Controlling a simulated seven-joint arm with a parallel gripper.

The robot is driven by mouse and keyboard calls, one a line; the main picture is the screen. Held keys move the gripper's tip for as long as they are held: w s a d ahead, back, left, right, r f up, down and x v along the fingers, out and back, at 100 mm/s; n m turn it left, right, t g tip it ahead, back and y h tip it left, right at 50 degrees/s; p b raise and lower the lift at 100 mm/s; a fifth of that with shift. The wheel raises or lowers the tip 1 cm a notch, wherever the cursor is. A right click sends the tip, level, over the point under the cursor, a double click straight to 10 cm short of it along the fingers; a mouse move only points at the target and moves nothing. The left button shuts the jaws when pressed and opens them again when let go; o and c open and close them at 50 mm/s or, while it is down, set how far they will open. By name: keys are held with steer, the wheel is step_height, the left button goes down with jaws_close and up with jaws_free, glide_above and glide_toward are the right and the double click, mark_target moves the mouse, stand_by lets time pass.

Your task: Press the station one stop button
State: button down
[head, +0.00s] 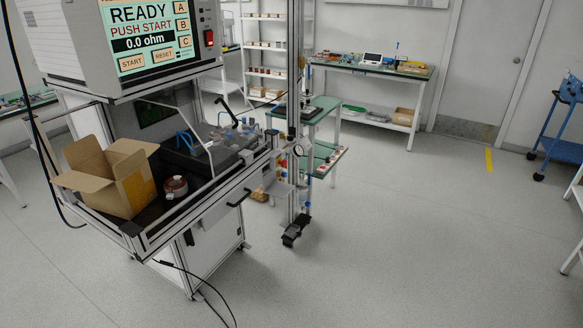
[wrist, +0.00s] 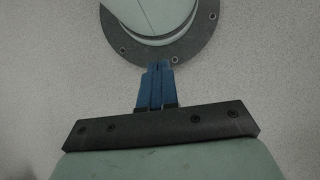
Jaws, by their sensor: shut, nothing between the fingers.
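My gripper (wrist: 157,70) shows only in the wrist view, with its blue fingers together and nothing between them. Past the fingertips are a dark grey bolted ring with a pale green part, and speckled floor. The test station (head: 85,60) stands at the left of the head view. Its screen (head: 150,35) reads READY, PUSH START, 0.0 ohm. A red switch (head: 209,38) sits on its front panel, right of the screen. I cannot make out a button marked stop in either view. My gripper is not seen in the head view.
An open cardboard box (head: 105,178) and a small red and white round object (head: 175,187) are on the station's bench. A green-topped table (head: 370,70) stands at the back wall and a blue cart (head: 560,125) at the right. The middle floor is clear.

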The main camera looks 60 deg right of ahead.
steer(key=w+d+r+m+t, duration=0.1)
steer(key=w+d+m+t, duration=0.15)
steer(key=d, duration=0.75)
steer(key=w+d+r+m+t+y, duration=0.1)
steer(key=w+d+r+m, duration=0.15)
steer(key=d, duration=0.85)
steer(key=w+d+r+m+t, duration=0.1)
steer(key=w+d+m+t, duration=0.15)
steer(key=d, duration=0.75)
steer(key=d+r+m+t+h, duration=0.1)
steer(key=d+r+m+t, duration=0.3)
steer(key=d, duration=1.1)
steer(key=d+r+m+t, duration=0.1)
steer(key=d+r+m, duration=0.3)
steer(key=d, duration=1.1)
steer(key=d+r+t+h, duration=0.1)
steer(key=d+r+t, duration=0.3)
steer(key=d+r, duration=0.65)
steer(key=w+d+r+t, duration=0.4)
steer(key=d+r, duration=0.2)
steer(key=r, duration=0.1)
steer(key=w+d+r+t, duration=0.3)
steer(key=d+r+t, duration=0.2)
steer(key=d+r, duration=0.1)
steer(key=shift+w+r, duration=0.4)
steer(key=shift+r, duration=0.05)
steer(key=shift+w, duration=0.1)
